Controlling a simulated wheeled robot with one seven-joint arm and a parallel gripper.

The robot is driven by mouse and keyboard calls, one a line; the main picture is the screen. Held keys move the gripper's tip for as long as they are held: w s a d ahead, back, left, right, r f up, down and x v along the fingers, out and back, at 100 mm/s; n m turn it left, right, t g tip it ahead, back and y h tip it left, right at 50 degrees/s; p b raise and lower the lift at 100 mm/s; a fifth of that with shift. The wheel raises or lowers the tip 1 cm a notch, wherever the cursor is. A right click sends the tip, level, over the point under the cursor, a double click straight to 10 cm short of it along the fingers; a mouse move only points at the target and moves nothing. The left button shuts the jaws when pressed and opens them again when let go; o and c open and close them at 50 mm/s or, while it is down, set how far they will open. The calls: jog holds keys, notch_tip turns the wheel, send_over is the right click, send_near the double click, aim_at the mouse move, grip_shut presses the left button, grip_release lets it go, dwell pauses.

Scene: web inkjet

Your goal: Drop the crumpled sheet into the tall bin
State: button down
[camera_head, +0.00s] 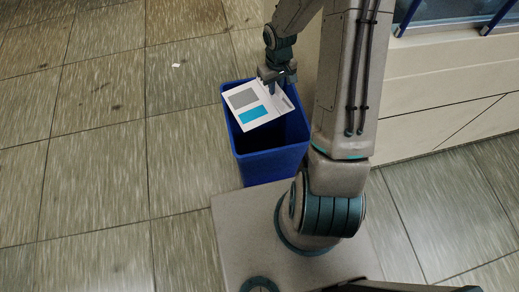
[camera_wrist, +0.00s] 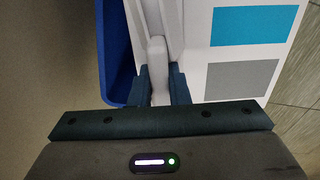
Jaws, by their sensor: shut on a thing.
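A white sheet with a grey and a bright blue rectangle (camera_head: 258,106) is held over the mouth of the tall blue bin (camera_head: 268,165). It looks mostly flat and tilted, not clearly crumpled. My gripper (camera_head: 274,87) is shut on its upper edge. In the wrist view the sheet (camera_wrist: 258,58) spreads to the right of my gripper (camera_wrist: 157,48), and the blue bin wall (camera_wrist: 115,50) shows on the left. The bin is upright and open; its inside is dark and partly hidden by the sheet.
A small white scrap (camera_head: 176,65) lies on the tiled floor (camera_head: 95,150) left of the bin. A pale panelled counter (camera_head: 440,85) stands at the right. The floor left of the bin is otherwise clear.

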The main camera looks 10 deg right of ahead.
jog(key=c, duration=1.3)
grip_release()
notch_tip(320, 180, up, 14)
jog(key=p, duration=0.3)
jog(key=shift+f, duration=0.1)
